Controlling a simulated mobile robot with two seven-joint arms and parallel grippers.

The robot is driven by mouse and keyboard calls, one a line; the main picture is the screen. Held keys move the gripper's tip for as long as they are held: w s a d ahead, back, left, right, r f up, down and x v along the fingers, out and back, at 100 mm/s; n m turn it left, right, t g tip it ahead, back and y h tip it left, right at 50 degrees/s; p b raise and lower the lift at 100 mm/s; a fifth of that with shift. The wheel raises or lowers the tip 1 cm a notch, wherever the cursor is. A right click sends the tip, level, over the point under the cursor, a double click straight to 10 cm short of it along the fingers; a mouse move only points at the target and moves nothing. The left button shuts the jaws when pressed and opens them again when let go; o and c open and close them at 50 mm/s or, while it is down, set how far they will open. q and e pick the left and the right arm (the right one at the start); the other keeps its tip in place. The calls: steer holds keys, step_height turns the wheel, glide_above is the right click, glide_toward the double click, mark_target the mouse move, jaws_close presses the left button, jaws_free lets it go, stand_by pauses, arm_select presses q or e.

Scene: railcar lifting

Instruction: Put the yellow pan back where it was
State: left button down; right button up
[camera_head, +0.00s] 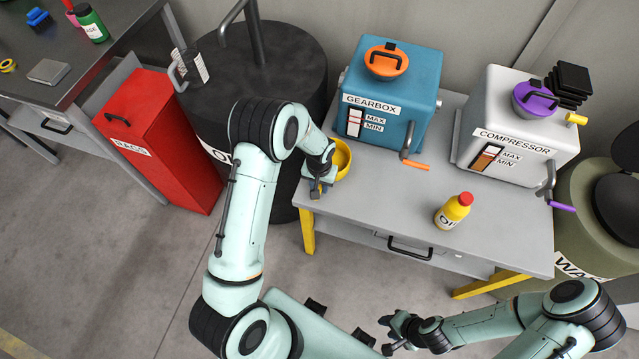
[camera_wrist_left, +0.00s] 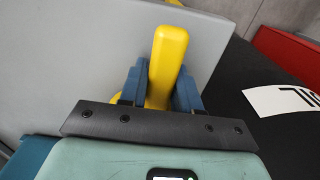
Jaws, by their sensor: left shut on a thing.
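The yellow pan (camera_head: 342,158) is at the left edge of the grey table, left of the blue gearbox. My left gripper (camera_head: 317,188) is at the pan's near side. In the left wrist view, its blue fingers (camera_wrist_left: 160,88) are shut on the pan's yellow handle (camera_wrist_left: 168,62). I cannot tell whether the pan rests on the table or is held just above it. The wrist and fingers hide part of the pan. My right gripper (camera_head: 385,335) is empty and open, low in front of the table.
The table (camera_head: 370,205) carries the blue gearbox (camera_head: 390,105), the white compressor (camera_head: 520,125) and a yellow oil bottle (camera_head: 453,211). A black oil drum (camera_head: 260,85) and red rags bin (camera_head: 165,135) stand left. A waste drum (camera_head: 590,205) stands right.

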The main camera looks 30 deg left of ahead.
arm_select(q)
steer(key=shift+f, duration=0.15)
steer(key=c, duration=0.8)
jaws_free()
step_height(320, 180, up, 12)
steer(key=shift+s, duration=0.1)
